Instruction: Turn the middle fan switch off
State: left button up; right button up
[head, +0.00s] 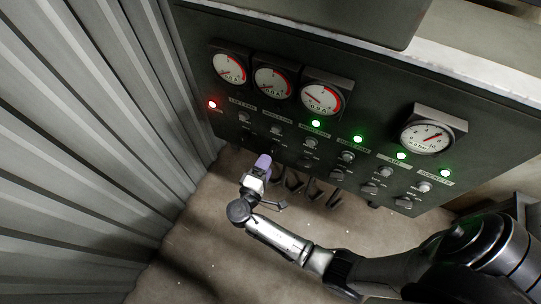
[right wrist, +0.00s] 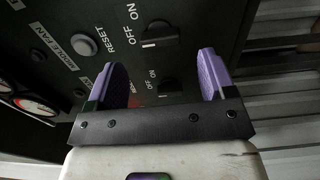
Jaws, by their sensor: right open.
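The middle fan switch (right wrist: 162,36) is a dark knob with OFF and ON marks in the right wrist view, in line with the "MIDDLE FAN" label (right wrist: 58,39) and a grey reset button (right wrist: 83,45). I cannot tell its setting for sure. My right gripper (head: 262,163) is open and empty, with purple fingers, in front of the panel's lower left part in the head view. In the right wrist view its fingers (right wrist: 164,78) appear on either side of a neighbouring switch (right wrist: 167,86). The middle fan switch appears just above that one. My left gripper is not in view.
The dark control panel (head: 236,20) carries round gauges (head: 322,99), several reset buttons and switches, a lit red lamp (head: 212,104) at the left and green lamps (head: 358,139) further right. A corrugated wall (head: 90,130) stands left. The floor (head: 200,250) below is mostly clear.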

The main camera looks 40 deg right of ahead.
jog(key=v, duration=0.8)
dwell(0.4)
jog(key=s+r+m+y, duration=0.35)
jog(key=s+y, duration=0.35)
jog(key=y, duration=1.1)
jog(key=s+d+f+g+h, duration=0.1)
jog(key=s+d+f+g, duration=0.1)
jog(key=s, duration=0.5)
jog(key=s+d+f+g, duration=0.2)
jog(key=s+d, duration=0.1)
jog(key=s, duration=0.4)
notch_tip(320, 180, up, 35)
jog(key=p, duration=3.4)
jog(key=shift+a+n+t, duration=0.25)
jog(key=shift+n+t, duration=0.05)
jog(key=shift+n, duration=0.05)
